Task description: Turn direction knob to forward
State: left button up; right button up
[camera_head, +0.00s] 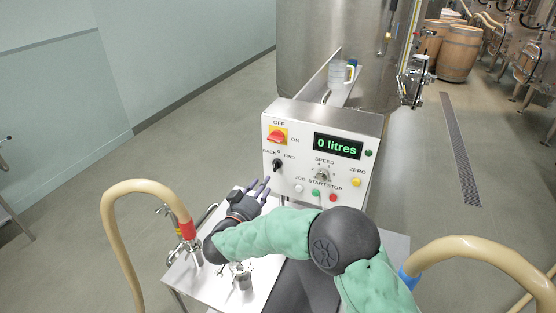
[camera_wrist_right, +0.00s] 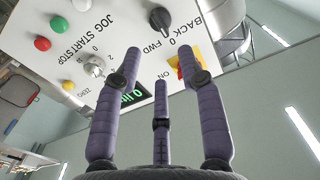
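The direction knob (camera_head: 277,164) is a small black knob on the left of the white control panel, under the labels BACK, 0 and FWD. In the right wrist view the knob (camera_wrist_right: 160,18) shows at the top, with the lettering upside down. I cannot tell surely which label it points to. My right gripper (camera_head: 258,184) is below and left of the knob, in front of the panel. In the right wrist view its purple fingers (camera_wrist_right: 161,62) are spread, empty and apart from the knob. My left gripper is not in view.
The panel has a red-and-yellow OFF/ON switch (camera_head: 277,135), a green "0 litres" display (camera_head: 338,146), a speed knob (camera_head: 321,174) and several buttons. A steel vat (camera_head: 340,60) stands behind. Beige hoses (camera_head: 125,215) flank the white cart top (camera_head: 190,280).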

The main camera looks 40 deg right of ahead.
aim_at(275, 167)
jog(key=x, duration=1)
jog(key=shift+d+f+b, duration=0.1)
jog(key=shift+b, duration=0.3)
grip_shut()
